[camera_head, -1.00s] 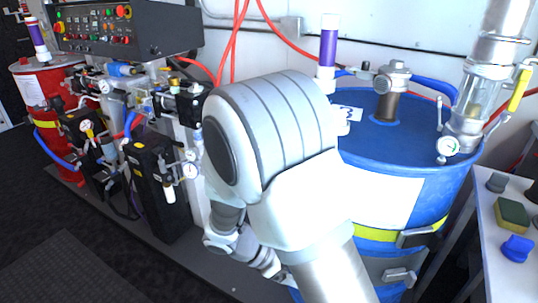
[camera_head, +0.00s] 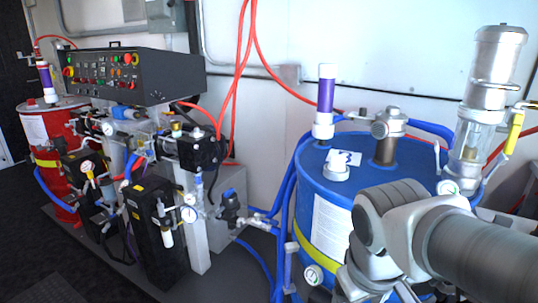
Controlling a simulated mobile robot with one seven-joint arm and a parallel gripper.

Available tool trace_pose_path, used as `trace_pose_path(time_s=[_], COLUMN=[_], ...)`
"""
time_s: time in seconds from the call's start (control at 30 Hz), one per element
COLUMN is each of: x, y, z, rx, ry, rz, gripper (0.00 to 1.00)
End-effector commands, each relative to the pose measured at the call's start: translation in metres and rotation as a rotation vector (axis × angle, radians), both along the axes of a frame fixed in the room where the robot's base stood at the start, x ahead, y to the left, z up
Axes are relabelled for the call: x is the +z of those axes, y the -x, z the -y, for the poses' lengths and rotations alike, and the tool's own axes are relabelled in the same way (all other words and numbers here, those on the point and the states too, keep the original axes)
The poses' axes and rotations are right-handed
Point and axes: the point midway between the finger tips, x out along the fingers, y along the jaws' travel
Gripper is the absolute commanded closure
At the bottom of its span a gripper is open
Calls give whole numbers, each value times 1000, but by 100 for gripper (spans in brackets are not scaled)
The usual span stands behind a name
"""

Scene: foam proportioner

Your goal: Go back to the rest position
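My arm shows at the lower right of the head view, a grey-white link and joint reaching in from the right edge, in front of the right side of the blue drum (camera_head: 328,218). My gripper is not clearly seen; the arm's far end runs off the bottom edge of the picture. Whether it holds anything cannot be told.
A control panel (camera_head: 130,75) with coloured buttons stands over pumps, gauges and hoses at the left. A red drum (camera_head: 45,130) is behind it at the far left. A metal pump (camera_head: 492,85) with a yellow-handled valve (camera_head: 515,130) rises at the right. Dark floor is clear at lower left.

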Motion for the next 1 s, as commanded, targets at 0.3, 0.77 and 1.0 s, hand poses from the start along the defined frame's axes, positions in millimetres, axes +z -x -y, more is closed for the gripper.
trace_pose_path(time_s=[0.3,0.77,1.0], x=[37,153,202], y=[24,24,24], z=[3,3,3], rx=[-251,-250,-249], ry=[-188,-190,-189], rz=[247,241,240], gripper=[24,24,24])
